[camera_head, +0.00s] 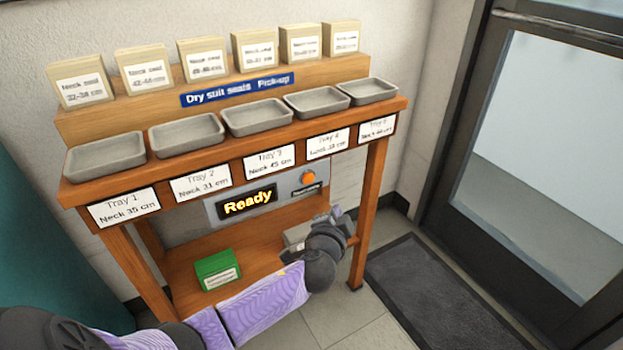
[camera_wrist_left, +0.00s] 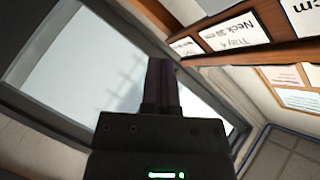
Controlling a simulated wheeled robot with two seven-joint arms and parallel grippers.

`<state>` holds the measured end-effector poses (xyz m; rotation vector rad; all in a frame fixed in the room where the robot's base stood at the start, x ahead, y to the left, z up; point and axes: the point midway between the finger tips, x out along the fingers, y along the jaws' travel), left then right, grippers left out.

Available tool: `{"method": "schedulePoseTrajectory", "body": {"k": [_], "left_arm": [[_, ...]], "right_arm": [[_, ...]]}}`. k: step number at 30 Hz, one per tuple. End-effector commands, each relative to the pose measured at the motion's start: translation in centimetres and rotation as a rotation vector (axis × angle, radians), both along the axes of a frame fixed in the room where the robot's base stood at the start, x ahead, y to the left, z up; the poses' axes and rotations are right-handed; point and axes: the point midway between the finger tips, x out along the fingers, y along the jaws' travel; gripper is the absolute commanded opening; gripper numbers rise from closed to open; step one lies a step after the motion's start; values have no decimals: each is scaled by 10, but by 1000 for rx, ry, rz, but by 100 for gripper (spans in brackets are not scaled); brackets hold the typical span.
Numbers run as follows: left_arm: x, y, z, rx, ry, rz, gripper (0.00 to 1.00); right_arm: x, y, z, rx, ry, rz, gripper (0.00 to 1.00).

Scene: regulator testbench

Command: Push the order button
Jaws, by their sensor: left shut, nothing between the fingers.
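The orange round button (camera_head: 308,178) sits on the grey panel (camera_head: 284,194) under the tray shelf, with a small dark label below it. The lit display (camera_head: 248,203) on the same panel reads "Ready". My left gripper (camera_head: 337,211) is below and to the right of the button in the head view, apart from it, partly hidden by my own wrist. In the left wrist view my left gripper (camera_wrist_left: 162,66) shows its fingers together and empty; the button is not visible there. My right gripper is in neither view.
Several empty grey trays (camera_head: 190,133) stand on the wooden shelf, with labelled boxes (camera_head: 205,60) behind. A green box (camera_head: 217,270) sits on the lower shelf. The stand's right leg (camera_head: 369,210) is close to my left gripper. A glass door (camera_head: 530,130) and dark mat (camera_head: 440,295) lie right.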

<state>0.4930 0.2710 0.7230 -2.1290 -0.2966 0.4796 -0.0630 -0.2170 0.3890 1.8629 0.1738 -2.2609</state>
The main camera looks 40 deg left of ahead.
Motion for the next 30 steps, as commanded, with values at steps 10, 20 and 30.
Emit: {"method": "schedulePoseTrajectory", "body": {"k": [10,20,30], "left_arm": [[18,43,-3,3,2,1,0],[31,76,-1,0,1,1,0],[33,79,0,0,1,1,0]], "right_arm": [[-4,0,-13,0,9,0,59],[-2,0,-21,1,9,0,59],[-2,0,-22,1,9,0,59]]}}
